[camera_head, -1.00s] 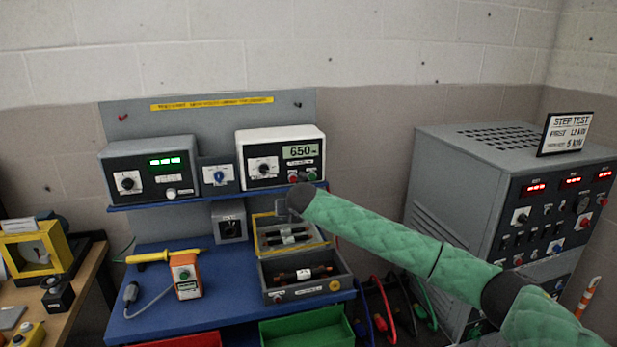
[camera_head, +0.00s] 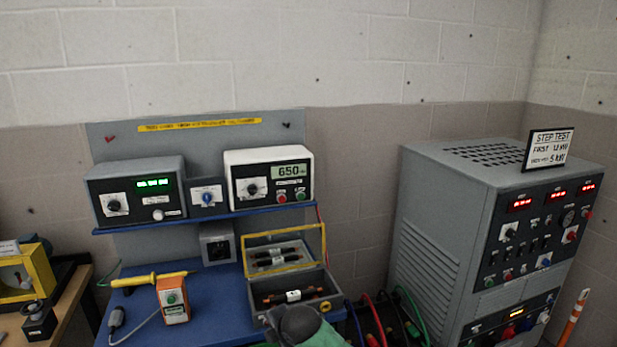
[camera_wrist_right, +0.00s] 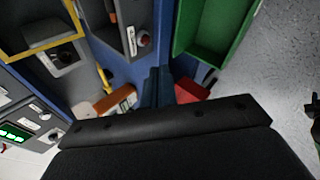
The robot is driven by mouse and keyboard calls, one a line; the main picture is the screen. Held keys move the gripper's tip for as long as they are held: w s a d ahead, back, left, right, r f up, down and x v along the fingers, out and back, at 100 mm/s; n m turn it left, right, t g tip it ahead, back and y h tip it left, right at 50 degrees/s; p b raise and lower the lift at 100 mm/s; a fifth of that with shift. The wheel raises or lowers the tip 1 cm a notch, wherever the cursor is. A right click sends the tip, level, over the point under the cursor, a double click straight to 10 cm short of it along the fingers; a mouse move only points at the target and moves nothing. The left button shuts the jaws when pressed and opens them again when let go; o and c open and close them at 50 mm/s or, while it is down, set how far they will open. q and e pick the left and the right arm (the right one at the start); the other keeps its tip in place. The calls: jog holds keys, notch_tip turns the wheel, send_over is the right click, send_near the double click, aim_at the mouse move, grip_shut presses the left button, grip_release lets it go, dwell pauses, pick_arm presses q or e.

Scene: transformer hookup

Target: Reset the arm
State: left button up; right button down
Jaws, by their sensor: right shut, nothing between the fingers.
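My right arm, in a green quilted sleeve (camera_head: 325,337), shows at the bottom of the head view, in front of the grey fuse box (camera_head: 335,290). Its dark wrist end hides part of that box's front. In the right wrist view my right gripper (camera_wrist_right: 158,75) has its two dark fingers together with nothing between them. Beyond the fingers are a green bin (camera_wrist_right: 208,40), a red bin (camera_wrist_right: 190,90) and an orange handheld tester (camera_wrist_right: 115,98). The tester also stands on the blue bench in the head view (camera_head: 173,298). My left gripper is in neither view.
The blue bench (camera_head: 225,290) carries a yellow probe (camera_head: 150,279) and the open-lidded fuse box. Above it, a shelf holds a green-display meter (camera_head: 135,192) and a white meter reading 650 (camera_head: 268,175). A tall grey test cabinet (camera_head: 425,225) stands at right, with cables between.

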jog(key=s+d+f+m+g+h, duration=0.15)
jog(key=s+d+f+m, duration=0.25)
jog(key=s+d+m, duration=0.7)
jog(key=s+d+f+m+g+h, duration=0.15)
jog(key=s+d+f+m, duration=0.3)
jog(key=s+d, duration=0.75)
jog(key=s+d+f+m+g+h, duration=0.1)
jog(key=s+d+f+m+h, duration=0.15)
jog(key=s+d+m, duration=0.95)
jog(key=s+a+f+n, duration=0.1)
jog(key=a+f+n, duration=0.15)
jog(key=f, duration=1.05)
jog(key=s+a+f+n, duration=0.1)
jog(key=a+f, duration=0.2)
jog(key=f, duration=1)
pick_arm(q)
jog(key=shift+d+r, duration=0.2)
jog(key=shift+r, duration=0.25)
pick_arm(e)
jog(key=s+f, duration=0.4)
jog(key=f, duration=0.7)
jog(key=s+f+g, duration=0.1)
jog(key=s+f, duration=0.3)
jog(key=f, duration=0.8)
jog(key=shift+s+a+f+n+y, duration=0.15)
jog(key=shift+a+f+n+y, duration=0.1)
jog(key=shift+a+n+y, duration=0.1)
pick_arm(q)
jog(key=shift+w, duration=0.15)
